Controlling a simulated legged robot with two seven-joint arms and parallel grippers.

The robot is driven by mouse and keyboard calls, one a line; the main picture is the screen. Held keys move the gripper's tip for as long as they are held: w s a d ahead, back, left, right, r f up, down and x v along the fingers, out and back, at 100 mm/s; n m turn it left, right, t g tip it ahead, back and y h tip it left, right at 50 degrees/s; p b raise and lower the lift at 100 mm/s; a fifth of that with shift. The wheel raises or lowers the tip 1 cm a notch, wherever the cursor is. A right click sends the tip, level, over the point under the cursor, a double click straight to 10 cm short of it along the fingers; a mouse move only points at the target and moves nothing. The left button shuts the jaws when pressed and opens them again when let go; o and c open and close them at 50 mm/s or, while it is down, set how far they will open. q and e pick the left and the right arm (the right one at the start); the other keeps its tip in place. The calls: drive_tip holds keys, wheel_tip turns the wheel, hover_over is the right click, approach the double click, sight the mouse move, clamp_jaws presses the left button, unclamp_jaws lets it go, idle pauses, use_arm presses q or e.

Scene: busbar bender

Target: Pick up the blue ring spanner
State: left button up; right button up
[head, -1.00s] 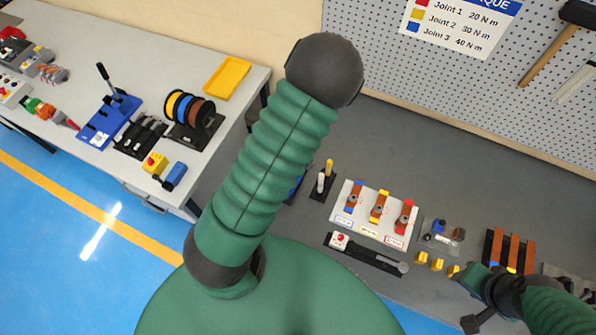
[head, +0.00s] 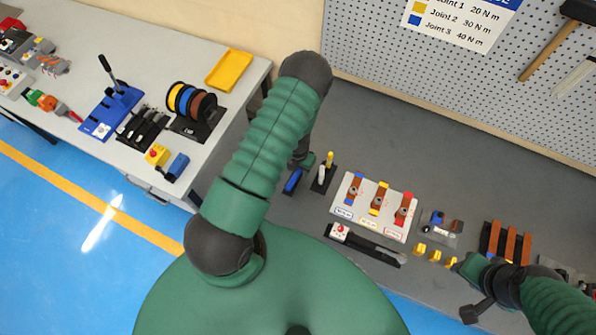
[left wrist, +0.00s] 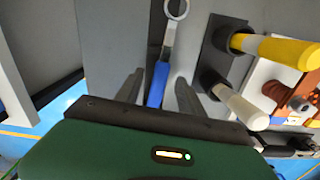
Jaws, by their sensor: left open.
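The blue ring spanner (left wrist: 158,84) has a blue handle and a bright metal ring end that points away from me in the left wrist view. A small blue piece in the head view (head: 292,181), just below my left gripper, looks like its handle. My left gripper (left wrist: 157,92) is open, with one finger on each side of the handle; I see no contact. The handle's near end is hidden by the gripper body. In the head view my left gripper (head: 302,161) is mostly hidden behind my arm. My right gripper (head: 470,266) is at the lower right, its fingers unclear.
A dark holder (head: 323,180) with a yellow-handled and a white-handled tool stands close right of the spanner. A white board (head: 345,208) with coloured joints lies further right. In front is a dark torque wrench (head: 368,246). A pegboard (head: 420,70) rises behind.

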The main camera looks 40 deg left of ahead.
use_arm(q)
drive_tip(key=shift+w+a+f, duration=0.1)
drive_tip(key=shift+f, duration=0.2)
drive_tip(key=shift+c, duration=0.2)
clamp_jaws()
